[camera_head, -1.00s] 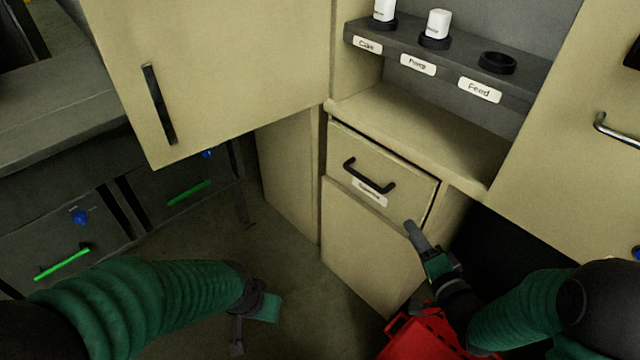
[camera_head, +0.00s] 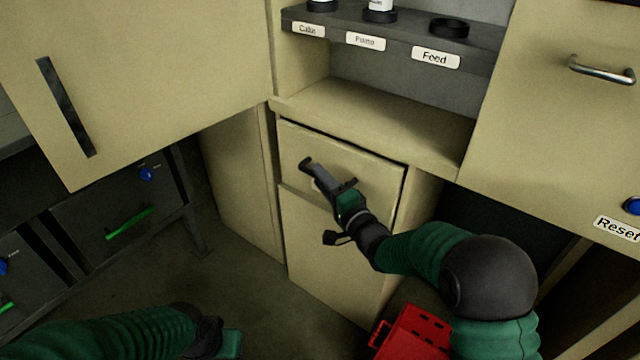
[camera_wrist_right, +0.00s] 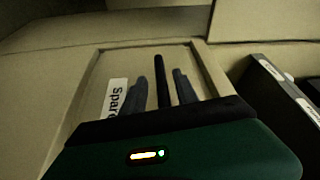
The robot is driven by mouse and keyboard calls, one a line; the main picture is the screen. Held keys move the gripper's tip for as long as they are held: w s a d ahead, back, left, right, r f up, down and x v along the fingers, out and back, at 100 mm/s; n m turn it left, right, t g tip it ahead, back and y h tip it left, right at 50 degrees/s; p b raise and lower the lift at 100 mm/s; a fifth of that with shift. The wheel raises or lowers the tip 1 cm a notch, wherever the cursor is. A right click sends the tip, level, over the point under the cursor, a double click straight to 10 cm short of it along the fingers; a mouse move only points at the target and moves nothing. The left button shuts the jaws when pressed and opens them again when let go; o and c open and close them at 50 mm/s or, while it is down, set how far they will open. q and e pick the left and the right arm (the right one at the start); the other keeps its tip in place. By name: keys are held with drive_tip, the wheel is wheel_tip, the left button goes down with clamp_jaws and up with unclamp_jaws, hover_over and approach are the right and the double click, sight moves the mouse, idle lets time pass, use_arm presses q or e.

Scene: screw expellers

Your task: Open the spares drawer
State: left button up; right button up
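The spares drawer (camera_head: 375,178) is a beige front below the shelf niche, with a thin dark gap along its top and right edges. It looks closed. Its dark bar handle (camera_head: 306,165) is mostly covered by my right gripper (camera_head: 322,178) in the head view. In the right wrist view, the handle (camera_wrist_right: 161,75) stands between the two separated fingers of my right gripper (camera_wrist_right: 159,84). Contact with the bar cannot be told. A label (camera_wrist_right: 116,97) reading "Spar" is partly hidden by a finger. My left gripper (camera_head: 230,343) is at the bottom edge, partly cut off.
A shelf (camera_head: 400,42) with labelled round holders is above the drawer. A large beige panel with a dark handle (camera_head: 66,107) is at left. A red box (camera_head: 418,330) sits low at right. Dark drawers with green handles (camera_head: 130,223) are at lower left.

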drive_tip(key=shift+w+a+r, duration=0.1)
drive_tip(key=shift+w+a, duration=0.1)
drive_tip(key=shift+w, duration=0.25)
clamp_jaws()
drive_tip(key=shift+s, duration=0.1)
idle(1.0)
